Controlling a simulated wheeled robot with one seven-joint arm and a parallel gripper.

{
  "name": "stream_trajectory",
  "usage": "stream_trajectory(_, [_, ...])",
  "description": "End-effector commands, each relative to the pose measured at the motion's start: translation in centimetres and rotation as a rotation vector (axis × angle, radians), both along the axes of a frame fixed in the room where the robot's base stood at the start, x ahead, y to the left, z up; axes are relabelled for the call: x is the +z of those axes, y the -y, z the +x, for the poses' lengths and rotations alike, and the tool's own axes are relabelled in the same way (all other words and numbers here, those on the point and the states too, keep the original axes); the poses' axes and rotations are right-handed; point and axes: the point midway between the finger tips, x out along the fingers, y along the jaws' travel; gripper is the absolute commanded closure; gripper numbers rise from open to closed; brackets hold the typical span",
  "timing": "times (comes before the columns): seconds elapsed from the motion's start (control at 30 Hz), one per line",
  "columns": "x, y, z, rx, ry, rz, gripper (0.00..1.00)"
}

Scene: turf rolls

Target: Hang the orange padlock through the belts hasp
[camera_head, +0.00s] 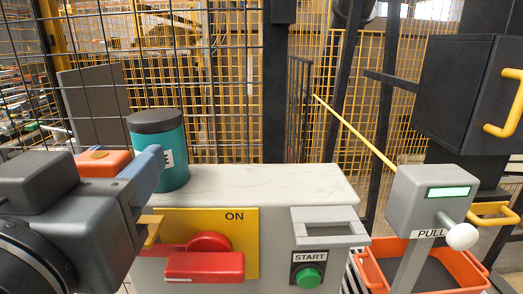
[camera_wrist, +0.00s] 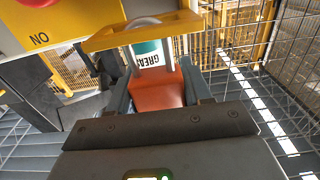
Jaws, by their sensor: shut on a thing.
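My gripper (camera_wrist: 157,95) is shut on the orange padlock (camera_wrist: 155,90), whose body sits between the two blue-grey fingers in the wrist view. Pale shackle parts show beyond the body, close to a yellow hasp (camera_wrist: 103,40); I cannot tell whether the shackle passes through it. In the head view my gripper is at the left, and part of the orange padlock (camera_head: 103,166) shows behind a finger. The yellow hasp (camera_head: 151,228) sticks out left of the yellow switch panel (camera_head: 245,250). No "belts" label is readable.
A teal can (camera_head: 172,172) with a dark lid stands on the white cabinet top (camera_head: 270,180). A red switch handle (camera_head: 205,265) and a green START button (camera_head: 308,277) are on the front. A grey PULL post (camera_head: 430,200) and orange bin (camera_head: 380,275) stand at right.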

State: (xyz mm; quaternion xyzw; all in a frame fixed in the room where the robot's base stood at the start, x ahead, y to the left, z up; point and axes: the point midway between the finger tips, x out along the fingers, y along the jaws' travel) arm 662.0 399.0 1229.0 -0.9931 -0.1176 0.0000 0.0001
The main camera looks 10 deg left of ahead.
Motion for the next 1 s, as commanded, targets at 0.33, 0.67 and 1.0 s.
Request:
stream_trajectory(0.33, [-0.9,0.0,0.0,0.0,0.0,0.0,0.84])
stream_trajectory(0.67, [-1.6,0.0,0.0,0.0,0.0,0.0,0.84])
stream_trajectory(1.0, [-2.4,0.0,0.0,0.0,0.0,-0.001,0.84])
